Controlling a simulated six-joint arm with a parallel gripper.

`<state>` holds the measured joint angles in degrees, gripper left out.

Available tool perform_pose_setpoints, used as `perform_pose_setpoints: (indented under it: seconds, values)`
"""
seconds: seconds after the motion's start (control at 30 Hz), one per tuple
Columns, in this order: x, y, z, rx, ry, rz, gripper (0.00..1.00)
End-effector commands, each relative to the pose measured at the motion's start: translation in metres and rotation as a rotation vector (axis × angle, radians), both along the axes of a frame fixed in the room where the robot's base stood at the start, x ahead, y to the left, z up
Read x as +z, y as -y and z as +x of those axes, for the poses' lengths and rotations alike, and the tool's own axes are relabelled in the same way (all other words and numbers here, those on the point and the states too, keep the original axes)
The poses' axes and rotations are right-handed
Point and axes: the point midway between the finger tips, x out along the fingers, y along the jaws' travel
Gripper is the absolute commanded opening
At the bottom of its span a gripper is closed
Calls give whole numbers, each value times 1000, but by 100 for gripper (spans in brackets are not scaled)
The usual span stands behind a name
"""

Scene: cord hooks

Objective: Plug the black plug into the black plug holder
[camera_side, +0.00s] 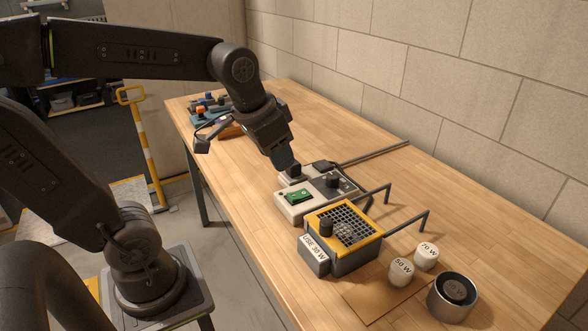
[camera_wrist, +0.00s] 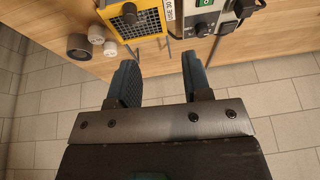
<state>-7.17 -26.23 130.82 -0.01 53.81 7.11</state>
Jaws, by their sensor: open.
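My gripper (camera_side: 288,163) is pointed down above the back edge of the grey control box (camera_side: 293,212). In the wrist view its two blue-grey fingers (camera_wrist: 158,68) are apart with nothing between them. A black plug-like piece (camera_wrist: 243,8) with a dark cord shows at the top right of the wrist view, by the box. In the side view, a flat black piece (camera_side: 323,166) lies at the box's back edge, and a dark block (camera_side: 294,171) sits just under the fingertips. I cannot tell which of these is the plug and which is its holder.
A yellow-topped grille unit (camera_side: 343,226) labelled "USE 30 W" stands in front of the box. Bent grey rods (camera_side: 408,220) stick up beside it. White 50 W (camera_side: 401,272) and 70 W (camera_side: 426,256) weights and a dark cup (camera_side: 453,296) stand at the front right. A wall runs along the back.

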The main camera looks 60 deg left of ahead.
Motion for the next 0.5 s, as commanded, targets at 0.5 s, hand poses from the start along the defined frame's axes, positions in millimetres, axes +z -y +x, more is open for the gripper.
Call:
perform_pose_setpoints:
  seconds: [0.5]
  values:
    - [-50,-125,125,12,-255,1,66]
